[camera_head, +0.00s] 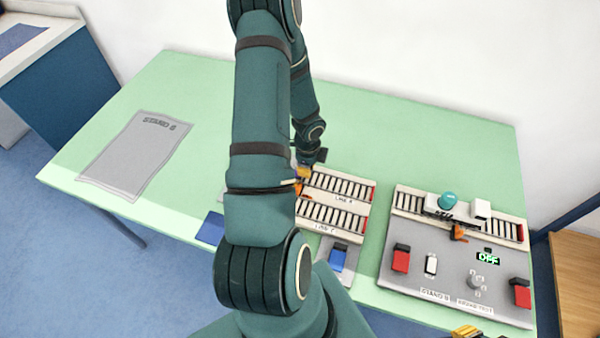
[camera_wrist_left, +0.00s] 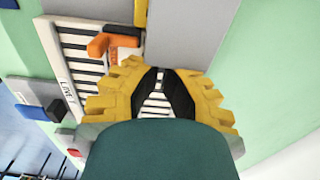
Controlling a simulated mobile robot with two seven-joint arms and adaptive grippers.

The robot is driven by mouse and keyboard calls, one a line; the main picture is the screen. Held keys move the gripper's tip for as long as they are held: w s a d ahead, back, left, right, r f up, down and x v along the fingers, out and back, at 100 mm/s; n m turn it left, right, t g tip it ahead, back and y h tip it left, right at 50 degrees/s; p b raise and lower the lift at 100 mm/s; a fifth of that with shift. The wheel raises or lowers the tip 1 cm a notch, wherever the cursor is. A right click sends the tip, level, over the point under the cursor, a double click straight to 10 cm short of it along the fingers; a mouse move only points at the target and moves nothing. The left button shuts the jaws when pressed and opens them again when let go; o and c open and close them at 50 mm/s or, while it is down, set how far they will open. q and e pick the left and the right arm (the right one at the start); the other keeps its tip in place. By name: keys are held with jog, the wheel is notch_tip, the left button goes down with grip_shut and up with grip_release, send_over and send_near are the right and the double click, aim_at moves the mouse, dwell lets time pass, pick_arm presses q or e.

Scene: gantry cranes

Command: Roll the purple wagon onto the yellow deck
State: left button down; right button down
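I make out no purple wagon and no yellow deck in either view. My left arm crosses the middle of the head view and hides part of the track board. In the left wrist view my left gripper (camera_wrist_left: 164,74) is above the tracks, its black fingertips close together with nothing visible held. An orange piece (camera_wrist_left: 98,45) sits on a track near it; orange also shows beside my arm in the head view (camera_head: 303,173). Two roller tracks (camera_head: 340,186) lie right of the arm. A bit of my right gripper (camera_head: 466,331) shows at the bottom edge, its fingertips out of sight.
A grey stand (camera_head: 455,275) on the right holds a track, a teal-domed carriage (camera_head: 447,201), red blocks (camera_head: 401,258) and a green-lit display (camera_head: 488,258). A blue block (camera_head: 338,257) is by the tracks. A grey sheet (camera_head: 135,155) lies left. The far green table is clear.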

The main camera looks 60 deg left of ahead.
aim_at(310, 179)
pick_arm(q)
notch_tip(310, 179, up, 6)
jog(key=p, duration=0.1)
jog(key=w+d+b, duration=0.3)
jog(key=b, duration=0.3)
notch_tip(310, 179, down, 9)
jog(key=shift+w+d+r+b, duration=0.1)
jog(key=shift+w+d+b, duration=0.05)
jog(key=shift+b, duration=0.25)
jog(key=shift+s+a+f, duration=0.2)
jog(key=shift+s+a, duration=0.25)
jog(key=shift+a, duration=0.15)
jog(key=shift+s+a+f, duration=0.15)
jog(key=shift+s+a, duration=0.25)
jog(key=shift+a, duration=0.15)
jog(key=shift+s+a, duration=0.4)
jog(key=shift+a, duration=0.05)
jog(key=shift+s+a+p, duration=0.1)
jog(key=shift+p, duration=0.2)
